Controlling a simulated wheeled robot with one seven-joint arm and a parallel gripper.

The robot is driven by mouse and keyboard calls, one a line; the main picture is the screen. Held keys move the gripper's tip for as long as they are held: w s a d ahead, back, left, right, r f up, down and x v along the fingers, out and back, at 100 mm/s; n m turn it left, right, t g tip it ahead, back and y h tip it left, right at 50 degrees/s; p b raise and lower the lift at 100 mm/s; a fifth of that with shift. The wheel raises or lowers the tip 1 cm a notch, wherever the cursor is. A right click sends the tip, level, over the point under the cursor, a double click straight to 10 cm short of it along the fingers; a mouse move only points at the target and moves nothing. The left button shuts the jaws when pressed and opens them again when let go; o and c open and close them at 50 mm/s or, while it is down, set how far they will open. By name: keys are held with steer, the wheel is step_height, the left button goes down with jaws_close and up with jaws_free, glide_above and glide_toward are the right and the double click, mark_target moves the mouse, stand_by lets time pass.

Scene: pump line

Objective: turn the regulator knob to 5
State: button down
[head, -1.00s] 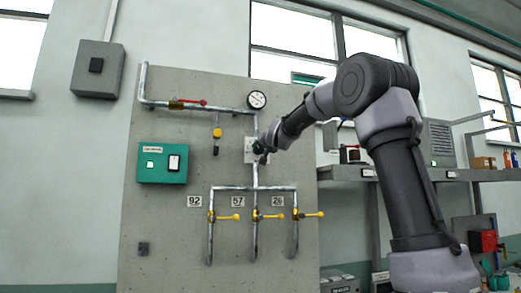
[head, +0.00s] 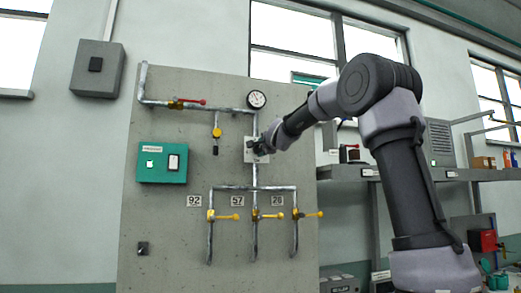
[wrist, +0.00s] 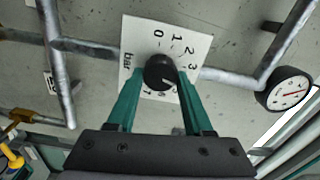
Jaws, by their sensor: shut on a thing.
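The regulator knob (wrist: 160,72) is a round black knob on a white dial plate (wrist: 133,53) marked "bar" in the wrist view. The numbers 0, 1, 2 and 3 show clearly; those along the lower right are partly hidden by a finger. A small pale mark on the knob points to the lower right, past 3; the exact number it meets is hidden. My gripper (wrist: 158,85) has its two green fingers shut on the knob, one on each side. In the head view my gripper (head: 262,146) is at the dial plate (head: 250,153) on the grey panel.
A pressure gauge (head: 256,99) sits above the knob, close to my arm. Pipes run around the plate. Several yellow-handled valves (head: 267,215) are below and a red-handled valve (head: 188,102) is at upper left. A green switch box (head: 162,162) is on the left.

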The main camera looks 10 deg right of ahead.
steer(key=m, duration=0.5)
steer(key=shift+f, duration=0.15)
steer(key=shift+m, duration=0.3)
stand_by(0.3)
steer(key=shift+c, duration=1.5)
jaws_free()
steer(key=shift+s, duration=0.1)
